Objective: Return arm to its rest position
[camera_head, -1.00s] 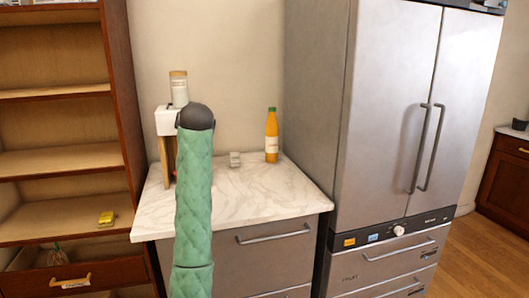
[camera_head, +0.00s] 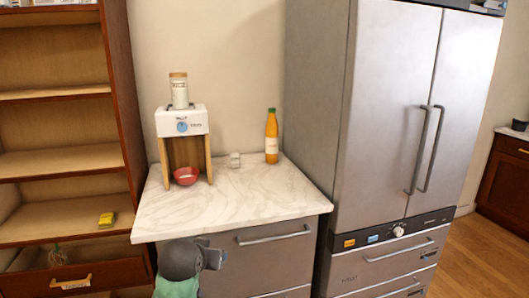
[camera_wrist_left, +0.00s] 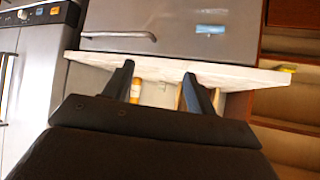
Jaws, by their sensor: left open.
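My left arm (camera_head: 178,284), in a green quilted sleeve with a dark grey end joint, reaches in low at the bottom of the head view, in front of the counter cabinet. My left gripper (camera_wrist_left: 158,72) is open and empty in the left wrist view, which is turned upside down. Its two dark fingers show against the counter's front edge, apart from each other. In the head view its fingertips cannot be made out. My right gripper is in neither view.
A marble-topped counter (camera_head: 245,200) holds a white-and-wood dispenser (camera_head: 182,122) with a jar (camera_head: 179,92) on top, a red bowl (camera_head: 186,176) and an orange bottle (camera_head: 271,136). A steel fridge (camera_head: 385,110) stands right, a wooden shelf (camera_head: 58,162) left.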

